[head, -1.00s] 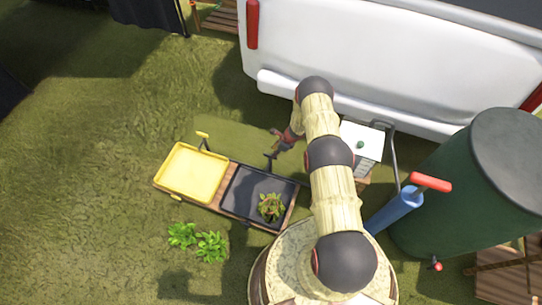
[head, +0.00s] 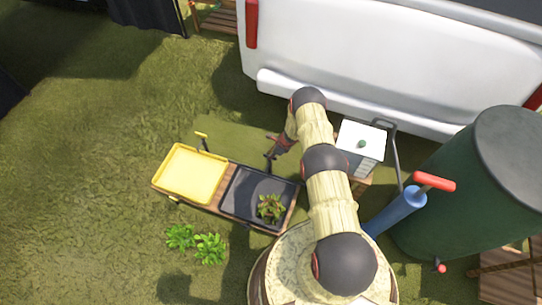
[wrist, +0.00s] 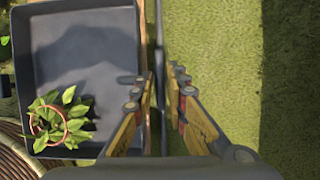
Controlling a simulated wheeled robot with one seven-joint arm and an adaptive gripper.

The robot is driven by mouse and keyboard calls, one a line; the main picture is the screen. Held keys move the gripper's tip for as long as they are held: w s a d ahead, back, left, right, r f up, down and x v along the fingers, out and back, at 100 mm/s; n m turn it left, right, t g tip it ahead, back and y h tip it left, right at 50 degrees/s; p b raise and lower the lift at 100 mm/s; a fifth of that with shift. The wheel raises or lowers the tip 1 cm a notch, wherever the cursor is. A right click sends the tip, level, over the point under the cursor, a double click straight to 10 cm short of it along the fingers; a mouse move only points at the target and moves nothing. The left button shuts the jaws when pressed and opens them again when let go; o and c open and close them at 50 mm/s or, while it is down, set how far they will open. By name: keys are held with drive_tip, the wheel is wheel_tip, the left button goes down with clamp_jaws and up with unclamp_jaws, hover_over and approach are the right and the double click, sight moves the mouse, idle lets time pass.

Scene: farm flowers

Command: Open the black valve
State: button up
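The black valve (head: 269,156) is a small dark handle on a thin post at the back edge of the black tray (head: 233,206). My gripper (head: 275,147) is right at the valve from behind and partly covers it. In the wrist view my gripper (wrist: 161,75) points down with its fingers a small gap apart. A thin dark post (wrist: 158,30) runs through that gap. Contact with the fingers cannot be made out.
A plant (head: 270,208) sits in the black tray. A yellow tray (head: 188,174) with its own yellow valve (head: 201,134) stands to the left. A white box (head: 362,138), blue pump (head: 396,211) and green tank (head: 440,200) stand right. Grass behind the trays is clear.

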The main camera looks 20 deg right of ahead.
clamp_jaws()
drive_tip(key=shift+n, duration=0.3)
drive_tip(key=n+g, duration=0.1)
drive_tip(key=n, duration=0.2)
drive_tip(key=shift+w+n+y, duration=0.1)
drive_tip(key=shift+n+y, duration=0.3)
drive_tip(key=n+g, duration=0.2)
drive_tip(key=n, duration=0.2)
drive_tip(key=shift+w, duration=0.1)
drive_tip(key=n+g, duration=0.1)
drive_tip(key=n, duration=0.4)
drive_tip(key=shift+w+f+g, duration=0.1)
drive_tip(key=shift+g, duration=0.3)
drive_tip(key=n, duration=0.2)
drive_tip(key=n+g, duration=0.1)
drive_tip(key=n, duration=0.1)
drive_tip(key=shift+w+g+h, duration=0.1)
drive_tip(key=shift+g+h, duration=0.2)
drive_tip(key=shift+n, duration=0.4)
drive_tip(key=shift+o, duration=1.7)
unclamp_jaws()
drive_tip(key=shift+o, duration=0.4)
